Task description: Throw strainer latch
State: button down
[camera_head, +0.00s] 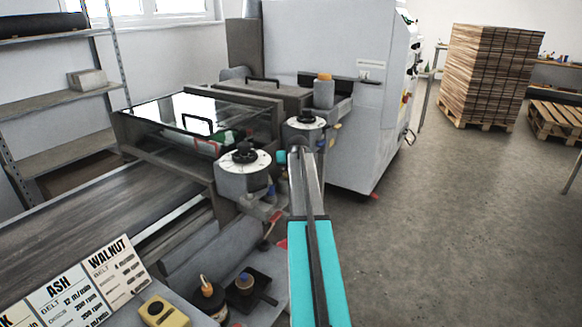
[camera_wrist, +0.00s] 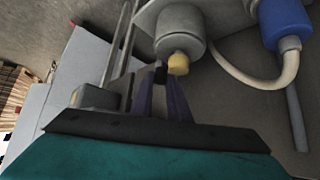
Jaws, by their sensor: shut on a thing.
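In the wrist view, my gripper (camera_wrist: 162,90) has its two dark fingers close together. They are shut on a small dark piece (camera_wrist: 161,74), which I take to be the strainer latch; the fingers hide much of it. Just right of the fingertips is a yellow knob (camera_wrist: 179,64) on the end of a grey cylinder (camera_wrist: 180,30). In the head view, my teal and grey arm reaches forward to the machine beside the second dial (camera_head: 306,122). The fingertips and the latch cannot be made out there.
In the wrist view, a blue fitting (camera_wrist: 285,22) with a pale hose (camera_wrist: 262,83) lies right of my gripper. In the head view, a white dial housing (camera_head: 243,182) stands left of my arm, and a black tray (camera_head: 252,291) is below. The floor (camera_head: 450,230) at right is clear.

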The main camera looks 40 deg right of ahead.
jog(key=shift+a+m+g+h, duration=0.3)
jog(key=shift+a+m+h, duration=0.15)
jog(key=shift+m, duration=0.25)
jog(key=c, duration=1.7)
grip_release()
jog(key=shift+r, duration=0.1)
jog(key=b+v, duration=0.1)
jog(key=v, duration=1.2)
jog(key=shift+s+a+r, duration=0.1)
jog(key=shift+a+r, duration=0.05)
jog(key=shift+a, duration=0.1)
jog(key=shift+s, duration=0.15)
